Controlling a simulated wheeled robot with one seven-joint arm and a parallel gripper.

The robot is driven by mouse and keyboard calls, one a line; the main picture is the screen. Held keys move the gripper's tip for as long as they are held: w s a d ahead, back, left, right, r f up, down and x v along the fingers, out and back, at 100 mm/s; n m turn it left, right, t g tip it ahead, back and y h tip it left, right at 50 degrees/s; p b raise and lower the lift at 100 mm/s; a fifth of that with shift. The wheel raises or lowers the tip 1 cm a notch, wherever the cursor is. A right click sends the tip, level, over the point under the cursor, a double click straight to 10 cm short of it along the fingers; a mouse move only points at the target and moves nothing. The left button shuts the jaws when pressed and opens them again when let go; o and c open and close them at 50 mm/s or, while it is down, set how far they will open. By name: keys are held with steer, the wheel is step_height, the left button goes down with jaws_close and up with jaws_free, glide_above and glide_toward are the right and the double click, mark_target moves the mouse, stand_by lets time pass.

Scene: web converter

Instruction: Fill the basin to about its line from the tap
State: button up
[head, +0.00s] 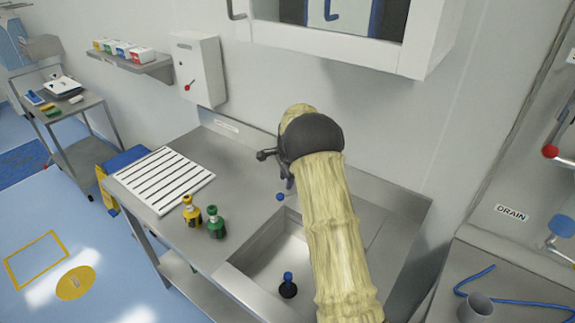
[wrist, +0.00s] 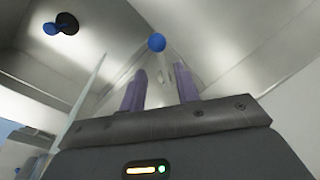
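The steel basin (head: 262,247) is set in the counter, partly hidden behind my sleeved arm. I see no water and no fill line in it. A black plug with a blue knob (head: 288,287) is at its bottom; it also shows in the wrist view (wrist: 65,23). A blue ball-shaped knob (head: 280,197), apparently the tap's handle, is by the basin's back edge. My gripper (wrist: 160,88) is open, its two fingers apart and empty. The blue knob (wrist: 156,42) appears just beyond the fingertips, roughly between them. The tap's spout is hidden or cannot be made out.
A yellow bottle (head: 191,212) and a green bottle (head: 215,224) stand on the counter left of the basin, near a white ribbed drainboard (head: 160,178). A wall cabinet (head: 335,38) hangs above. A bench marked DRAIN (head: 511,213) is at right.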

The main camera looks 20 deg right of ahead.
step_height(320, 180, up, 9)
steer(key=s+b, duration=0.1)
steer(key=shift+s+f, duration=0.2)
steer(key=shift+s, duration=0.15)
steer(key=shift+s, duration=0.1)
stand_by(0.6)
steer(key=s+a+f+n, duration=0.1)
steer(key=s+n, duration=0.4)
steer(key=s, duration=0.5)
steer(key=s+a+f+n, duration=0.1)
steer(key=s+a+n, duration=0.3)
steer(key=s, duration=0.7)
steer(key=s+a+f+n, duration=0.1)
steer(key=s+a+n, duration=0.2)
steer(key=s+n, duration=0.4)
steer(key=s, duration=0.4)
steer(key=shift+a+f+n, duration=0.15)
steer(key=shift+a+n, duration=0.05)
steer(key=shift+n, duration=0.2)
